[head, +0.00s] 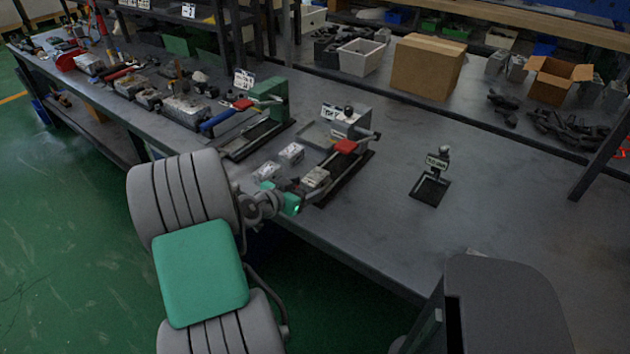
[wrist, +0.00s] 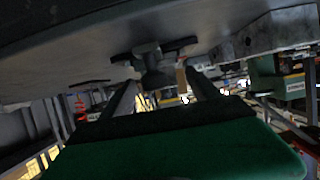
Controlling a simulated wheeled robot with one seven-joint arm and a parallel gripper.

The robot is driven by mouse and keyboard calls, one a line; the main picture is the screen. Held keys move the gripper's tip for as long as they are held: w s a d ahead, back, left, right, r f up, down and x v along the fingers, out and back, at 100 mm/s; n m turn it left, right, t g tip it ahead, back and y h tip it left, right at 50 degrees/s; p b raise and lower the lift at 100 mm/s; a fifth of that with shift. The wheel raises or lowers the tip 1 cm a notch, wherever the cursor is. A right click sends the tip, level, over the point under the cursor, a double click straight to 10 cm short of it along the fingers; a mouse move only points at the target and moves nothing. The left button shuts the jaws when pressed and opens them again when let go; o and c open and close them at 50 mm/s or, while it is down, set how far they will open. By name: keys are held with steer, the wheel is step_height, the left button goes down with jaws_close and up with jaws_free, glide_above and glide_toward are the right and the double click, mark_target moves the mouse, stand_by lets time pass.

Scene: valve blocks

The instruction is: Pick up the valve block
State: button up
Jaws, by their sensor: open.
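Three small pale metal blocks that look like valve blocks are near the table's front edge in the head view: one at the back (head: 291,152), one at the left (head: 266,171) and one at the right (head: 316,178). My gripper (head: 301,187) is low at the table edge, just left of and close to the right block; contact cannot be told. In the wrist view my gripper (wrist: 160,86) has its dark fingers apart. A dark part with side knobs (wrist: 153,58) shows at or beyond the fingertips; I cannot tell whether it is a valve block.
A black fixture with a red handle (head: 346,147) stands right beside the blocks, and a green-backed fixture (head: 268,97) behind left. A small black stand (head: 431,188) is farther right. The table (head: 400,250) is bare around it. A cardboard box (head: 428,66) stands at the back.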

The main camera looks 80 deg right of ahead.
steer(key=shift+s+d+f, duration=0.1)
steer(key=shift+d, duration=0.1)
jaws_close()
stand_by(0.6)
